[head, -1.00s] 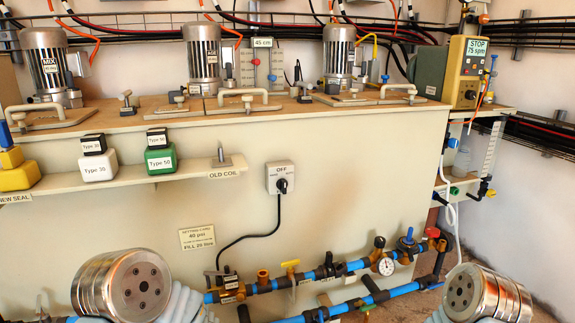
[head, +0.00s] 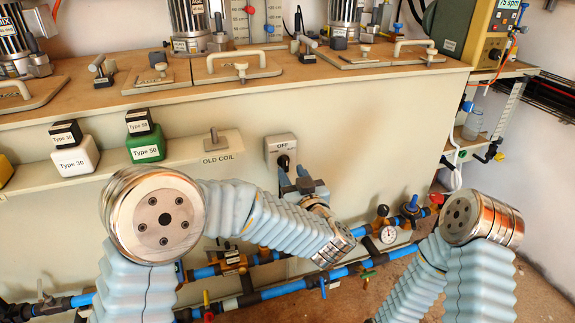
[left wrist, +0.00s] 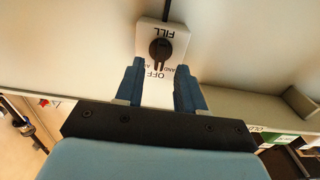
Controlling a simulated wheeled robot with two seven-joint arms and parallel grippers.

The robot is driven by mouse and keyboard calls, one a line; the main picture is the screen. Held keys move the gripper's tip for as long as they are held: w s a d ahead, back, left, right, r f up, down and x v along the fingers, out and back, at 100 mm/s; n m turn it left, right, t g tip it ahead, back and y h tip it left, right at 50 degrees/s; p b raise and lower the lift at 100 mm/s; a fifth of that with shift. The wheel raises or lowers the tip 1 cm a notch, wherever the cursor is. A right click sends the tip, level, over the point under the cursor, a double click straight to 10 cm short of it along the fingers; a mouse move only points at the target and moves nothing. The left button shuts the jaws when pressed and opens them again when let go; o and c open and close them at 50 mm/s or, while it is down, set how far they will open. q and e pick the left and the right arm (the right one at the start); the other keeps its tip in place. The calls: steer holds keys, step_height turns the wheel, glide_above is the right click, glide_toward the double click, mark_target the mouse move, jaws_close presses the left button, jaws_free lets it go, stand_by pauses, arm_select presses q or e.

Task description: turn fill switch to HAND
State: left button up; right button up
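The fill switch (head: 281,147) is a light grey box with a black knob on the upright panel, marked OFF at its top in the head view. My left gripper (head: 294,172) is in front of the switch. In the left wrist view the gripper's blue fingers (left wrist: 160,74) are open, one on each side just short of the knob, with nothing between them. My right gripper is out of view.
A shelf (head: 187,160) with a green Type 50 bottle (head: 146,147) and a white Type 30 bottle (head: 75,157) lies left of the switch. Blue pipes (head: 285,288) with valves and a gauge (head: 388,235) run below.

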mark_target(287, 166)
arm_select(q)
steer(key=x, duration=0.4)
